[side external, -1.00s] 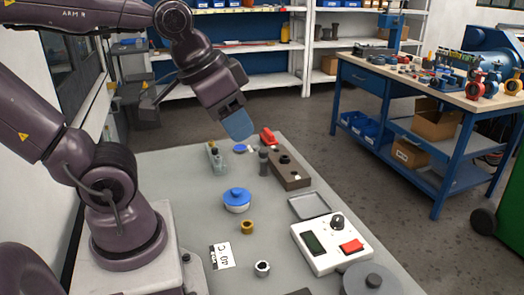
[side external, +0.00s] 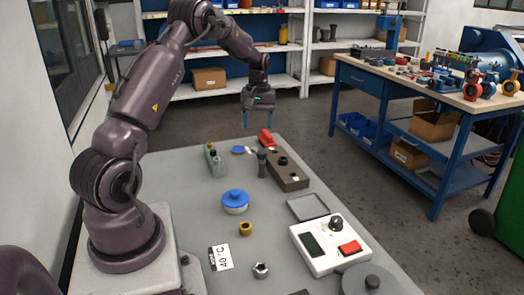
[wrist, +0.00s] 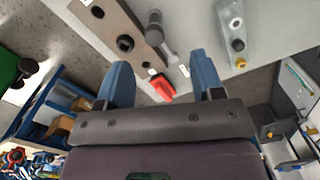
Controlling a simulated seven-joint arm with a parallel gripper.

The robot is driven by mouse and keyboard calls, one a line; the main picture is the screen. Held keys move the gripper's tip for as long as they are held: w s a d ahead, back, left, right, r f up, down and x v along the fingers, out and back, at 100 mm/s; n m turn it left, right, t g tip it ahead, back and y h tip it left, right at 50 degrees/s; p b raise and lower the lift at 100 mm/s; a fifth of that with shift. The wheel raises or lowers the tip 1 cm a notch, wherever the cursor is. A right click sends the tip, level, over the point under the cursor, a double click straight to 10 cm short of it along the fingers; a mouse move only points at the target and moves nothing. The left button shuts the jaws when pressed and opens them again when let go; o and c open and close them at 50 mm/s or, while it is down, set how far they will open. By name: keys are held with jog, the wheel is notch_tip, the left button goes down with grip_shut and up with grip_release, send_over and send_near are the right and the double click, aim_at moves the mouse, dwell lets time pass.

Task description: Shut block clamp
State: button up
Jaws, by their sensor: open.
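A long brown block (side external: 287,170) lies near the table's right edge; a black knob shows on its top. A red piece (side external: 266,137) lies at its far end. In the wrist view the brown block (wrist: 127,25) runs to the upper left, and the red piece (wrist: 163,88) shows between my fingers. I cannot tell for certain which part is the block clamp, or whether it is shut. My gripper (side external: 258,120) is open and empty, pointing down above the table's far end, with its blue fingers apart. The wrist view shows the gripper (wrist: 160,65) touching nothing clearly.
A dark upright post (side external: 262,163) stands beside the brown block. A grey fixture (side external: 215,160) stands to the left, a blue-lidded pot (side external: 235,202) nearer. A control box (side external: 330,244) and grey tray (side external: 308,207) lie front right. The table's middle is mostly clear.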

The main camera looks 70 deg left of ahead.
aim_at(262, 152)
jog(key=f, duration=0.3)
jog(key=w+a+f+n, duration=0.1)
jog(key=f, duration=0.3)
jog(key=w+a+f+n, duration=0.1)
jog(key=f, duration=0.3)
jog(key=shift+f, duration=0.1)
jog(key=shift+d, duration=0.1)
jog(key=shift+c, duration=0.2)
grip_shut()
